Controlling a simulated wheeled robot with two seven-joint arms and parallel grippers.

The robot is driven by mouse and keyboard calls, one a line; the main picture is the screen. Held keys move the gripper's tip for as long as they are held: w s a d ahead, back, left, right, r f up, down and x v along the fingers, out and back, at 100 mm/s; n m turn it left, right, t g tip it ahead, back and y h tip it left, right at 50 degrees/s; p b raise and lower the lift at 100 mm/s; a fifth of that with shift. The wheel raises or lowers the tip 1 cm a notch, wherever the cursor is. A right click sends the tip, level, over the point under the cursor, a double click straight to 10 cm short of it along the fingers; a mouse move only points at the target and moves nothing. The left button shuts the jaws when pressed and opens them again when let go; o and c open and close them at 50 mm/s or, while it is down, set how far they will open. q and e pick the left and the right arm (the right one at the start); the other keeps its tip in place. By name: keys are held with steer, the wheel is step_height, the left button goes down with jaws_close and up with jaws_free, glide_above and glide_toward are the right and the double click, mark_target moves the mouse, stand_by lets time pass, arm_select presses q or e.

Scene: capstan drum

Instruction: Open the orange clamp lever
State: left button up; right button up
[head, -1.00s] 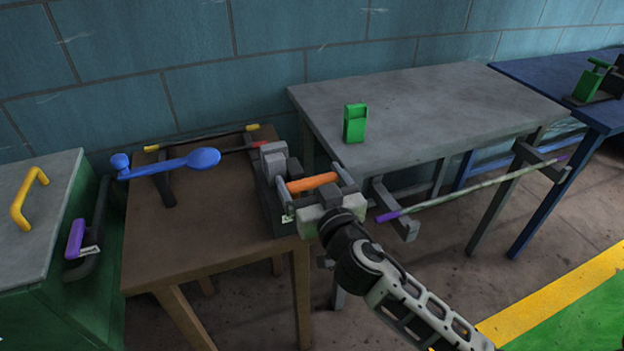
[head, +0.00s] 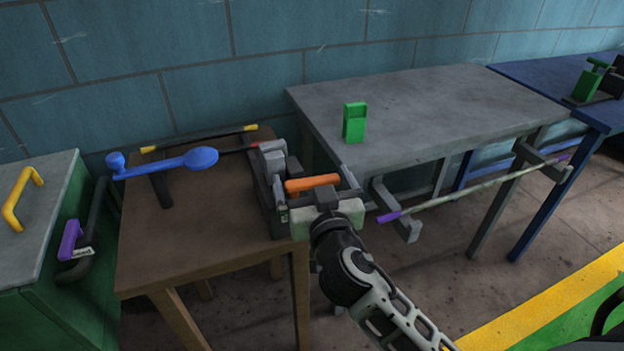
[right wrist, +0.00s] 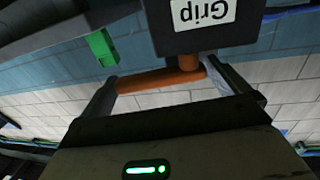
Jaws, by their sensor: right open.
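The orange clamp lever (head: 313,183) is a short bar lying roughly level across the dark clamp body (head: 268,205) at the right edge of the brown table. My right gripper (head: 316,192) is open in front of the lever, its fingers reaching toward it on either side. In the right wrist view, the orange lever (right wrist: 160,80) spans the gap between the two spread fingertips, and the dark block with a "Grip" label (right wrist: 188,12) is beyond it. I cannot tell whether a finger touches the lever. My left gripper is not in view.
The brown table (head: 190,240) also bears a blue-handled lever (head: 165,165) and a yellow-ended bar. A grey table (head: 440,100) with a green block (head: 354,122) stands to the right, with a purple-ended rod (head: 480,190) along its front. A green cabinet (head: 60,290) is at left.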

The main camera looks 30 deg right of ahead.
steer(key=b+v, duration=0.1)
steer(key=v, duration=0.6)
